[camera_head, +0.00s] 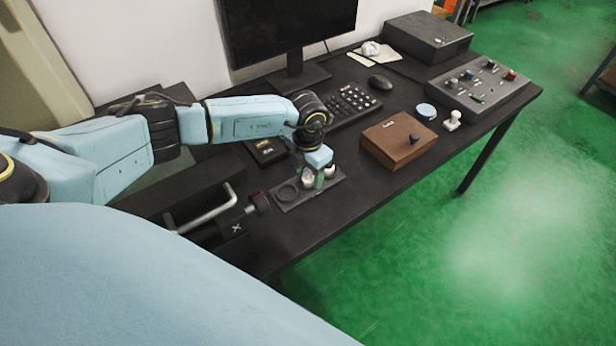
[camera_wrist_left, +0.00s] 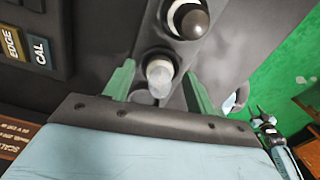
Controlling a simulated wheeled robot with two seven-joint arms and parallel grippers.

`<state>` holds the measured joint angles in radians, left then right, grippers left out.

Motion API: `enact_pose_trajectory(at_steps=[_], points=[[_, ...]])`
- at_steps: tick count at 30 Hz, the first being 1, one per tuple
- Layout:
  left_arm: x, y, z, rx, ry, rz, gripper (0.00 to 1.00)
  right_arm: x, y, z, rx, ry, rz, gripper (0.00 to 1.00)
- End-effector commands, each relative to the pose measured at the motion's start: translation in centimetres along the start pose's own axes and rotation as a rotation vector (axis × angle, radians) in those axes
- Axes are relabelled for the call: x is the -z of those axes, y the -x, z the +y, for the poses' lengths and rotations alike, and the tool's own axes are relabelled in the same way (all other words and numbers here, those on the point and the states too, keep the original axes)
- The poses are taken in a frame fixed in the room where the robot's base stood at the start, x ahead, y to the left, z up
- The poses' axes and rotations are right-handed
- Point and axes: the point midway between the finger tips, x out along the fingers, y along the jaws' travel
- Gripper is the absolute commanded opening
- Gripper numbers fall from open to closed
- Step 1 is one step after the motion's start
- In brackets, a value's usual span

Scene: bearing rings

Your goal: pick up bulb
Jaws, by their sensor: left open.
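The bulb (camera_wrist_left: 160,75) is a whitish, translucent rounded piece in the left wrist view. It sits in a dark holder, between the two green fingers of my left gripper (camera_wrist_left: 158,80). Gaps show on both sides of it, so the gripper is open around it. In the head view my left gripper (camera_head: 319,180) points down over the dark tray (camera_head: 290,206) near the table's front edge. Its fingers partly hide the white pieces there, and I cannot tell clearly which one is the bulb.
A black-tipped part with a pale ring (camera_wrist_left: 188,18) stands close to the bulb. A wooden box (camera_head: 398,141) is right of the tray, a keyboard (camera_head: 352,104) behind it.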

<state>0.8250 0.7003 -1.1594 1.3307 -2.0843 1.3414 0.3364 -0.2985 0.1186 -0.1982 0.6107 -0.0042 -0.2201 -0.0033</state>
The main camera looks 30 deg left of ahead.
Motion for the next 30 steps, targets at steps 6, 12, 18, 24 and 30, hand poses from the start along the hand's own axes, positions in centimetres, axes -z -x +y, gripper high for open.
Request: enact_pose_trajectory(at_steps=[6,12,18,24,30], points=[[0.0,0.1,0.0,0.0,0.0,0.0,0.38,0.1,0.0,0.4,-0.005,0.002,0.001,0.36],[0.0,0.1,0.0,0.0,0.0,0.0,0.12,0.2,0.0,0.4,-0.005,0.001,0.004,0.36],[0.0,0.1,0.0,0.0,0.0,-0.001,0.07,0.4,0.0,0.1,-0.001,0.0,0.006,0.36],[-0.1,1.6,0.0,-0.001,0.0,-0.002,0.07,0.6,0.3,-0.6,0.008,-0.004,0.009,0.36],[-0.1,5.7,0.1,-0.001,-0.001,-0.004,0.07,0.9,1.0,-1.1,0.015,-0.008,0.014,0.36]])
